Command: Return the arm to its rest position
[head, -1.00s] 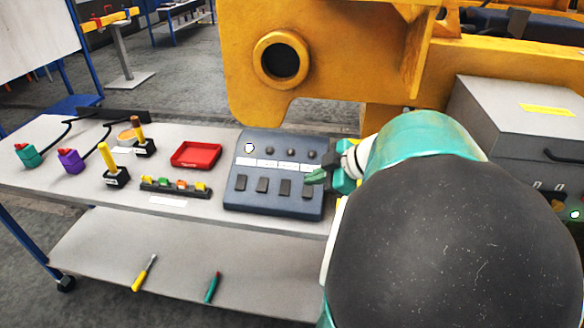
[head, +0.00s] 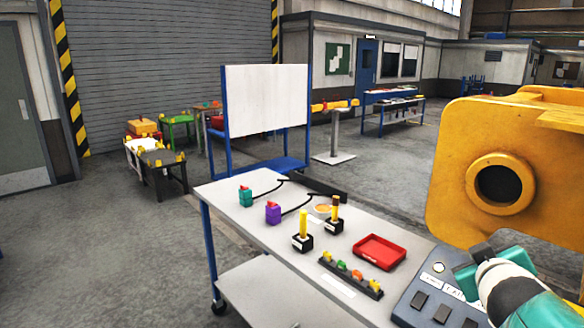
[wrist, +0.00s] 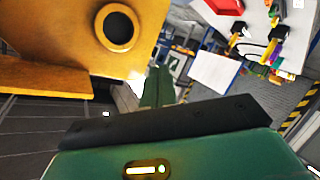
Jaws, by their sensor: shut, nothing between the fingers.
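My gripper (head: 467,281) shows at the lower right in the head view, in front of the control box (head: 436,300) on the grey workbench. Its teal and white wrist comes in from the lower right corner. In the wrist view its green fingers (wrist: 156,88) are together, with nothing held between them. The yellow casting (head: 455,190) with a round hole stands just behind and above it in the head view. It fills the upper left of the wrist view (wrist: 75,50). My gripper looks clear of it, but the exact gap cannot be told.
The workbench (head: 240,210) holds a red tray (head: 379,252), a rack of small coloured parts (head: 350,276), two upright handles on black bases and two cabled blocks. A white board (head: 266,100) stands behind. Open floor (head: 110,255) lies to the left.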

